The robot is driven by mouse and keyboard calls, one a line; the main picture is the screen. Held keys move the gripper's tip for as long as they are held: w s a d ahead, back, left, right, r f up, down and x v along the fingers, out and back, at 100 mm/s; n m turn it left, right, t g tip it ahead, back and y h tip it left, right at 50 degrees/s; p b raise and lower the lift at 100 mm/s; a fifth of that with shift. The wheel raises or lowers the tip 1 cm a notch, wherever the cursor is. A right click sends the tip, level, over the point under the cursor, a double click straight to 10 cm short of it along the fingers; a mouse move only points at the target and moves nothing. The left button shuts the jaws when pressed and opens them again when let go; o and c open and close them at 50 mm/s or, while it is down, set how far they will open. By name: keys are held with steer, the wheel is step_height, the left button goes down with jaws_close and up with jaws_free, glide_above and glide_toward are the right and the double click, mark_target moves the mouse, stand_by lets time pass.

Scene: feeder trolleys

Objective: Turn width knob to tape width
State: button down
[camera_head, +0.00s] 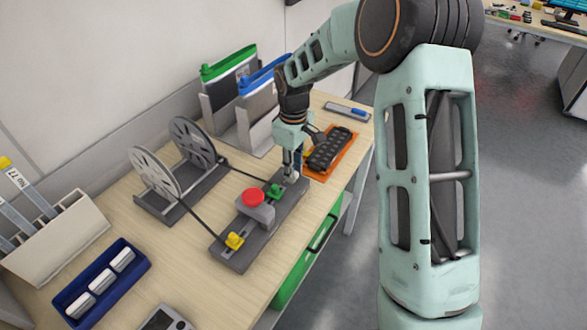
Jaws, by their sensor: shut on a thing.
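A long dark grey device (232,255) lies along the front edge of the bench. It carries a red round button (253,197), a yellow part (234,241) near its left end and a green part (275,191) towards its right end. My gripper (292,176) points down at the far right end of this device and is shut on a small knob there. The fingers mostly hide the knob, so its marks and the way it is turned cannot be read. A dark tape runs between the device and two reels (155,175) behind it.
An orange tray (346,152) with a dark part lies just right of my gripper. Green and blue topped folders (228,80) stand behind. A blue box (130,283) with white pieces and a pale holder (80,228) are at the left.

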stand_by(0.4)
steer(key=c, duration=1.7)
jaws_free()
step_height(320, 180, up, 12)
steer(key=shift+r, duration=0.1)
